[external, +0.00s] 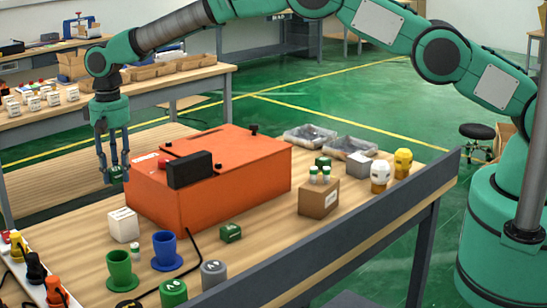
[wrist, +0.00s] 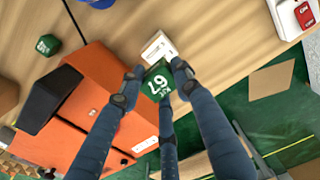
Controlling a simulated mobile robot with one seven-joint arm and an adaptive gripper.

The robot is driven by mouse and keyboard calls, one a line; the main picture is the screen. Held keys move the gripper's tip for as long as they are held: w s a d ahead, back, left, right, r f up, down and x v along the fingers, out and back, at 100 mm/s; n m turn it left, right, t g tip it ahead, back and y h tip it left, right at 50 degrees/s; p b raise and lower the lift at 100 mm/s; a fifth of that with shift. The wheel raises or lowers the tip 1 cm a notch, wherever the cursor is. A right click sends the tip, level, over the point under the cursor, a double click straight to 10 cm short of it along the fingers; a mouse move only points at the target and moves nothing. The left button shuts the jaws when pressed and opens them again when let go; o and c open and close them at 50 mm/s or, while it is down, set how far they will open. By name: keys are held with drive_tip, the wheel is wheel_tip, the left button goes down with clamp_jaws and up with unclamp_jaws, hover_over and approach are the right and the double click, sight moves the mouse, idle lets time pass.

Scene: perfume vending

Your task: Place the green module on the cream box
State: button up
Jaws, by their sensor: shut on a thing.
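My gripper (external: 115,168) hangs at the left of the orange machine in the external view, well above the table. Its fingers are shut on a green module (external: 117,174), which also shows in the wrist view (wrist: 156,84) with white figures on its face. The cream box (external: 123,225) stands on the table in front of the machine's left corner. In the wrist view the cream box (wrist: 157,45) lies just beyond the module, partly covered by it. The module is apart from the box in the external view, higher up.
The orange machine (external: 232,172) with a black block on its front is beside my gripper. Another green module (external: 231,232), a blue cup (external: 165,247) and a green cup (external: 120,268) stand near the cream box.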

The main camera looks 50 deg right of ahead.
sight(115, 168)
drive_tip(key=shift+f, duration=2.65)
drive_tip(key=shift+f, duration=1.8)
drive_tip(key=shift+f, duration=0.2)
drive_tip(key=o, duration=1.2)
drive_tip(key=shift+c, duration=0.2)
drive_tip(key=shift+r, duration=0.1)
wheel_tip(115, 168, up, 12)
drive_tip(key=shift+r, duration=0.1)
